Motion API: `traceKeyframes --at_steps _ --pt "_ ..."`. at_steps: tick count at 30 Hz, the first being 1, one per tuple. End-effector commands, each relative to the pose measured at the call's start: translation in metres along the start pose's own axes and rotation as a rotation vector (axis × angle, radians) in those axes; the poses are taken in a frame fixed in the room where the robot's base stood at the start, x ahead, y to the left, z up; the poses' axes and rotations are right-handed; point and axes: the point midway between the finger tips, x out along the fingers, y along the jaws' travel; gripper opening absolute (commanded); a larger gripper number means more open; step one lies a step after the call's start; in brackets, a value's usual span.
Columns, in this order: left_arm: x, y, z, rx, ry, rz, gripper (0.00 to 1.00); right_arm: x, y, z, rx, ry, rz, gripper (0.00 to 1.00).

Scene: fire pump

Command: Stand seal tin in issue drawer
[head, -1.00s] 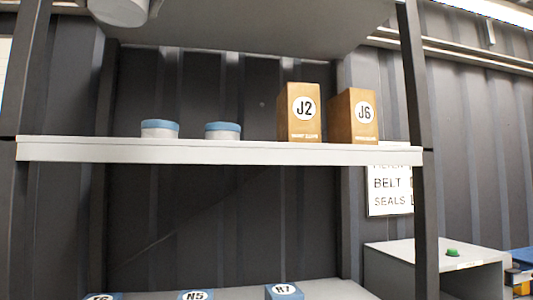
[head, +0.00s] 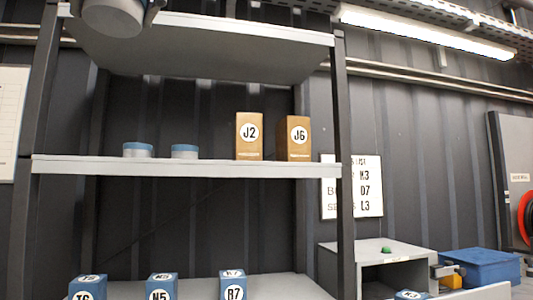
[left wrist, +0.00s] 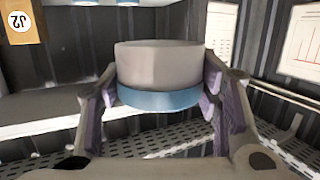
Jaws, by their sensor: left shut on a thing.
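In the left wrist view my left gripper (left wrist: 160,98) is shut on a round seal tin (left wrist: 158,62), pale grey with a blue band. That view looks upside down, since the J2 label is inverted; the band then lies at the tin's top. In the head view two similar blue-topped tins (head: 138,150) (head: 184,152) stand on the middle shelf. I cannot make out the held tin for certain in the head view. A grey cabinet (head: 375,246) with an open front and a green knob on top stands at lower right; I cannot tell whether it holds the issue drawer. My right gripper is not in view.
Brown boxes J2 (head: 249,142) and J6 (head: 299,145) stand on the middle shelf (head: 190,168). Several blue labelled boxes (head: 160,287) stand on the lower shelf. A shelf post (head: 346,200) rises left of the cabinet. A blue crate (head: 480,266) is at right.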

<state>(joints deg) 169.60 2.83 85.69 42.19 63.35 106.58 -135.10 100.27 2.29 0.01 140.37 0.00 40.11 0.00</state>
Motion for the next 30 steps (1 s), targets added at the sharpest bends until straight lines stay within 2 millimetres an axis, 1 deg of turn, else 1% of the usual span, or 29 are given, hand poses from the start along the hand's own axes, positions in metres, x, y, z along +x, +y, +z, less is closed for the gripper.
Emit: traceKeyframes --at_steps 2,7,11,14,18,23,26,29,30 --pt "0.0 0.0 0.0 0.0 0.001 0.0 0.25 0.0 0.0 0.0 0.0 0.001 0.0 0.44" --pt "0.023 0.007 0.002 -0.014 -0.002 -0.079 0.25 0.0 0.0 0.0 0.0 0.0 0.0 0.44" --pt "0.05 0.018 0.01 -0.025 -0.003 -0.138 0.25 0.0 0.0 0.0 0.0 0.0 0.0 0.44" --pt "0.072 0.028 0.021 -0.028 -0.002 -0.162 0.25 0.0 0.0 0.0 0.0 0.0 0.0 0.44" --pt "0.098 0.043 0.041 -0.027 0.0 -0.159 0.25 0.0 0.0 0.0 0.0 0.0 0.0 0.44" --pt "0.123 0.058 0.068 -0.021 -0.002 -0.126 0.25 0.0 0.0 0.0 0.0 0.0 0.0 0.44" --pt "0.139 0.068 0.089 -0.013 -0.002 -0.09 0.25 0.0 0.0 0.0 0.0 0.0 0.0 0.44" --pt "0.157 0.078 0.12 -0.001 -0.004 -0.035 0.25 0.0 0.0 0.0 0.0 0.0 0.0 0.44" --pt "0.165 0.083 0.137 0.005 -0.006 -0.004 0.25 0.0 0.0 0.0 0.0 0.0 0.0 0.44"
